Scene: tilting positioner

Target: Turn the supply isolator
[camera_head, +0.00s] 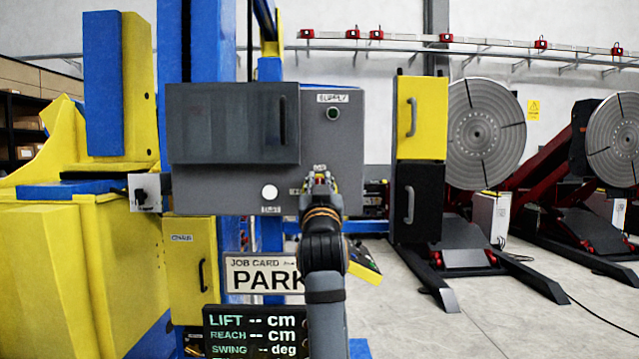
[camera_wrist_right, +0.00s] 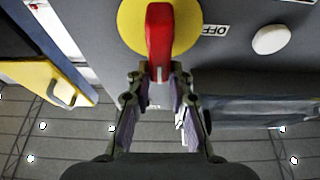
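The supply isolator shows in the right wrist view as a red handle (camera_wrist_right: 159,35) on a round yellow plate (camera_wrist_right: 130,22). An OFF label (camera_wrist_right: 215,31) lies right of the plate. My right gripper (camera_wrist_right: 160,72) has one finger on each side of the handle's near end, with no clear gap between fingers and handle. In the head view the right gripper (camera_head: 322,178) reaches the lower right of the grey supply cabinet (camera_head: 340,130) and hides most of the isolator. My left gripper is in neither view.
The cabinet has a dark door (camera_head: 225,122), a green round lamp (camera_head: 333,113) and a white round button (camera_head: 269,192). A PARK job card (camera_head: 262,274) and a readout panel (camera_head: 252,335) are below. Yellow machinery (camera_head: 45,260) fills the left; floor at right is partly clear.

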